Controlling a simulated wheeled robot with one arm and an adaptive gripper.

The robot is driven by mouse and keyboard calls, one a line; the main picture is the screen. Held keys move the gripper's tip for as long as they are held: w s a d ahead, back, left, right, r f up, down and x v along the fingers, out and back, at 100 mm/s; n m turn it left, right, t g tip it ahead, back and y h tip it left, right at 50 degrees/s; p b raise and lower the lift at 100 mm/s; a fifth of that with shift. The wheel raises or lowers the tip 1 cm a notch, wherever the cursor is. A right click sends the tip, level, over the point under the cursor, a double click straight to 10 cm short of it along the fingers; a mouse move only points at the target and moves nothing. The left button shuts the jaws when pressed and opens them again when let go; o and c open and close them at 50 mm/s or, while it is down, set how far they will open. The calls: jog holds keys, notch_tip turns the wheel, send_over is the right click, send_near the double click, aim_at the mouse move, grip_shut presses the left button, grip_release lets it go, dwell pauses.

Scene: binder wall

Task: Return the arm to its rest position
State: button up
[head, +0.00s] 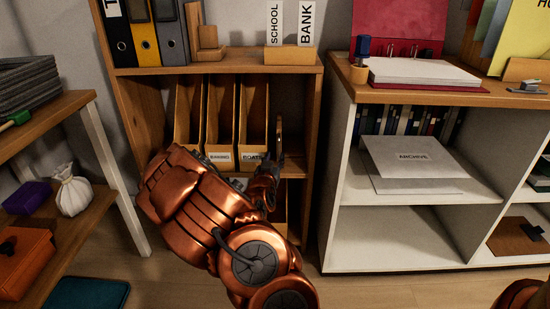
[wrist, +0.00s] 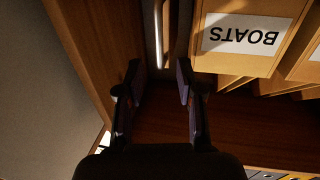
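My copper-coloured arm (head: 205,200) reaches into the lower part of the wooden shelf unit in the head view. My gripper (head: 274,168) is beside the holder labelled BOATS (head: 253,125), at its right, and is partly hidden by my arm there. In the wrist view my gripper (wrist: 159,78) has two dark fingers standing apart with an empty gap between them. The BOATS holder (wrist: 248,38) shows upside down at the upper right, apart from the fingers. A thin upright thing with a bright edge (wrist: 159,35) stands beyond the fingertips; I cannot tell what it is.
The shelf's side wall (wrist: 82,50) is close to the left finger in the wrist view. Two more holders (head: 220,120) stand left of BOATS. A white shelf unit (head: 340,200) stands right, and a wooden rack (head: 75,110) with a white leg stands left.

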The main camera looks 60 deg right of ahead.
dwell(0.5)
jog(key=a+r+n+g+y+p, duration=0.15)
jog(key=a+r+y+p, duration=0.25)
jog(key=a+r+p, duration=0.55)
jog(key=a+r+n+y+p, duration=0.2)
jog(key=a+r+y+p, duration=0.4)
jog(key=a, duration=0.6)
jog(key=a+r+n+g+y+p, duration=0.1)
jog(key=a+r+y+p, duration=0.2)
jog(key=a+r+p, duration=0.5)
jog(key=s+a+r+n+g+y+p, duration=0.1)
jog(key=s+a+r+n+p, duration=0.1)
jog(key=s+a+r+p, duration=0.35)
jog(key=s+a+r+n+g+y+p, duration=0.2)
jog(key=s+a+p, duration=0.1)
jog(key=a, duration=0.6)
jog(key=s+a+r+n+g+p, duration=0.1)
jog(key=s+a+r+n+p, duration=0.1)
jog(key=s+r, duration=0.4)
jog(key=s+a+r+n+g+p, duration=0.2)
jog(key=s+r+p, duration=0.4)
jog(key=s, duration=0.3)
jog(key=shift+s+a+n+y, duration=0.25)
jog(key=shift+a+n, duration=0.2)
jog(key=shift+a, duration=0.7)
jog(key=shift+d, duration=0.15)
